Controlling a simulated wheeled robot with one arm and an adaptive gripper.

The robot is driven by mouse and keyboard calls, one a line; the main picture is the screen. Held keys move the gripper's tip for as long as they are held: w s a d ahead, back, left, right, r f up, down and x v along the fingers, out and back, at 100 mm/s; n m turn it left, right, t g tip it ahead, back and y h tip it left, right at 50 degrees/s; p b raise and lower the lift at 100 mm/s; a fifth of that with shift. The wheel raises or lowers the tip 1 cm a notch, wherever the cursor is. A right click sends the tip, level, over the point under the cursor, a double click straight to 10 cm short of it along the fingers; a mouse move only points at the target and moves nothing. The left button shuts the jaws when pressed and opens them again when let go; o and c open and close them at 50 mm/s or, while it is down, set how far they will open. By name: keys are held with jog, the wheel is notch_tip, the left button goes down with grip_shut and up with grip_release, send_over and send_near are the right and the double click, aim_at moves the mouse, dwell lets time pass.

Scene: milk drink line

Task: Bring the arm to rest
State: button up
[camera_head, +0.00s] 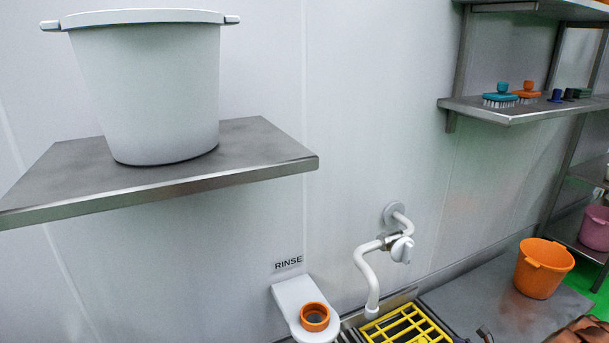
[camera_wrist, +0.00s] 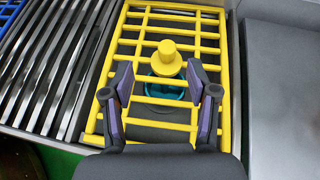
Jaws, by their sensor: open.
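My gripper (camera_wrist: 159,82) is in the wrist view with its two dark, purple-sided fingers spread apart. It is over the yellow grate (camera_wrist: 140,127). A yellow knob-shaped piece (camera_wrist: 166,58) with a flared base shows between and just beyond the fingertips; the fingers appear clear of it. A teal round thing (camera_wrist: 165,91) shows below it, partly hidden by the grate bars. The grate also shows at the bottom of the head view (camera_head: 408,326). I cannot make out the gripper clearly in the head view.
A white tub (camera_head: 146,95) stands on a steel wall shelf (camera_head: 262,148). A white tap (camera_head: 369,275) hangs near the grate, beside a RINSE holder (camera_head: 290,292) with an orange ring (camera_head: 314,317). An orange bucket (camera_head: 541,270) stands right. Brushes (camera_head: 500,98) sit on a higher shelf (camera_head: 515,112).

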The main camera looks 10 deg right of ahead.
aim_at(379, 277)
jog(key=a+r+n+g+y+p, duration=0.1)
jog(key=a+r+n+g+p, duration=0.1)
jog(key=a+r, duration=0.6)
jog(key=w+a+r+n+g+y+p, duration=0.1)
jog(key=a+r+n+p, duration=0.4)
jog(key=r, duration=0.8)
jog(key=a+r+n+g+y+p, duration=0.2)
jog(key=a+r+n+g+p, duration=0.1)
jog(key=a+r, duration=0.8)
jog(key=shift+w+a+r+n+y, duration=0.1)
jog(key=shift+w+a+n+y, duration=0.2)
jog(key=shift+n, duration=0.6)
jog(key=s+a+r+n+g+h+p, duration=0.1)
jog(key=s+a+r+n+g+p, duration=0.25)
jog(key=s+a+r, duration=0.4)
jog(key=s+a+r+n+g+h+p, duration=0.15)
jog(key=s+a+r+n+p, duration=0.35)
jog(key=r, duration=0.5)
jog(key=s+d+r+n+h+p, duration=0.1)
jog(key=s+r+n+h+p, duration=0.3)
jog(key=s+r+p, duration=0.3)
jog(key=s+d+r+n+g+h+p, duration=0.1)
jog(key=s+r+n+h+p, duration=0.3)
jog(key=s+r+p, duration=0.4)
jog(key=shift+s+d+r+n+g, duration=0.15)
jog(key=shift+s+d+r+n, duration=0.25)
jog(key=shift+s+r, duration=1.35)
jog(key=shift+s+d+r+n+g, duration=0.15)
jog(key=shift+s+d+r+n, duration=0.2)
jog(key=shift+s, duration=2.7)
